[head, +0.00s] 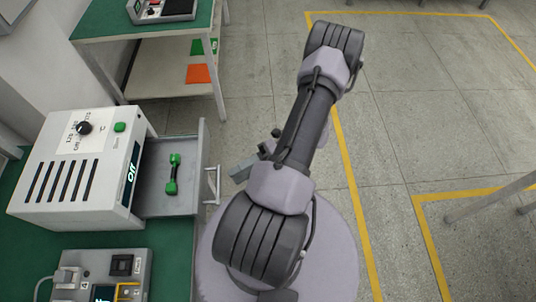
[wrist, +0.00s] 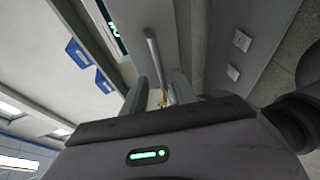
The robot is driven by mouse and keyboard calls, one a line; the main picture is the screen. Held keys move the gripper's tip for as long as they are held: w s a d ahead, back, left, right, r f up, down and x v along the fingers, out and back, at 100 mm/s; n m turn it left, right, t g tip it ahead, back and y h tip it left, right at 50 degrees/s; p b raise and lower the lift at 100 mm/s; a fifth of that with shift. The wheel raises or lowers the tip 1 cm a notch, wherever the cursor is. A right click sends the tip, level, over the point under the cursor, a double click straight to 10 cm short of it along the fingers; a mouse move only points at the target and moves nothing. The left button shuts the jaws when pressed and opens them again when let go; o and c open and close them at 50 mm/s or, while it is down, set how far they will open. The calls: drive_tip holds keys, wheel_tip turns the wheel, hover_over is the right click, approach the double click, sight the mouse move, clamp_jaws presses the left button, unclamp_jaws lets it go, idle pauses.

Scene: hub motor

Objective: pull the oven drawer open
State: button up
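The white oven (head: 75,170) stands on a green-topped bench at the left of the head view. Its grey drawer (head: 163,205) is out to the right, with a green and black part (head: 173,174) lying inside. The drawer's bar handle (head: 212,186) is on its right-hand front; the bar also shows in the wrist view (wrist: 152,48). My gripper (head: 236,173) is just right of the handle, partly hidden by my arm, with a small gap seen between them. In the wrist view my gripper's fingers (wrist: 160,88) are apart, with the bar appearing ahead between them.
A control box (head: 100,275) sits on the bench in front of the oven. A second green-topped table (head: 165,35) stands behind, with green and orange pads on its lower shelf. Floor at the right is open, with yellow lines.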

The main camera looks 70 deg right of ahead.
drive_tip(key=p+v, duration=0.1)
drive_tip(key=v, duration=0.9)
drive_tip(key=shift+r, duration=0.1)
